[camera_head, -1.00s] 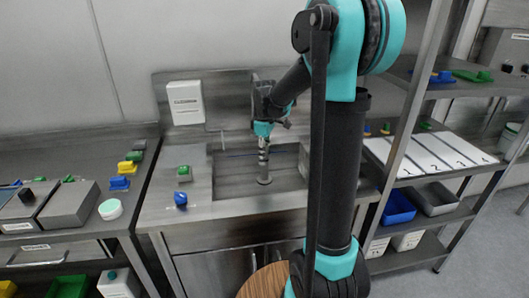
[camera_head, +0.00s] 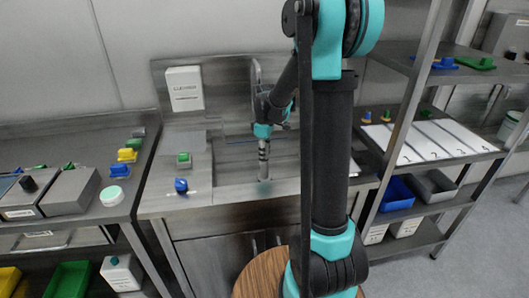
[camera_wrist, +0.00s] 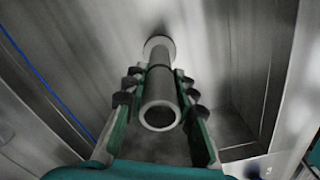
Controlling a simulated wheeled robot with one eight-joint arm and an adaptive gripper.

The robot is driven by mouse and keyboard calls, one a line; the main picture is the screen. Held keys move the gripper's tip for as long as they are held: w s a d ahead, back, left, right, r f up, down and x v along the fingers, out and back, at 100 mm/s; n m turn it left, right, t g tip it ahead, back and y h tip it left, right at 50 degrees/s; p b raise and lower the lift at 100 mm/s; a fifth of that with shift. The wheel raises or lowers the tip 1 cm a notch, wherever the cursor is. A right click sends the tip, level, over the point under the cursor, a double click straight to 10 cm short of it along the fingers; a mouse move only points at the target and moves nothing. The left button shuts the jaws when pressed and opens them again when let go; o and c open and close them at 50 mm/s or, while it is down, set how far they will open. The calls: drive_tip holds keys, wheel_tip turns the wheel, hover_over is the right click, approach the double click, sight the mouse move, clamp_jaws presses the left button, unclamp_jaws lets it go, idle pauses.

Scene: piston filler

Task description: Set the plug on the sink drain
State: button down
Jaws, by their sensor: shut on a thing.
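The plug (camera_head: 264,166) is a grey upright tube with a round flange at its lower end. It hangs below my gripper (camera_head: 263,143) inside the sink basin (camera_head: 233,172). In the wrist view my gripper (camera_wrist: 160,110) is shut on the plug (camera_wrist: 160,95), with its dark pads on both sides of the tube. The flange points to the basin floor (camera_wrist: 215,60). I cannot tell whether it touches the floor. The drain cannot be made out; the flange may cover it.
A faucet (camera_head: 255,75) rises behind my gripper. A cleaner box (camera_head: 185,88) is on the back wall; a green block (camera_head: 184,158) and a blue knob (camera_head: 181,185) are on the left drainboard. A shelf rack (camera_head: 410,120) stands at right, a round wooden stool (camera_head: 262,275) in front.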

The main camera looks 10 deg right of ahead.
drive_tip(key=shift+f, duration=1.6)
idle(0.5)
drive_tip(key=c, duration=1.2)
unclamp_jaws()
drive_tip(key=shift+o, duration=0.8)
drive_tip(key=shift+o, duration=1.4)
wheel_tip(320, 180, up, 21)
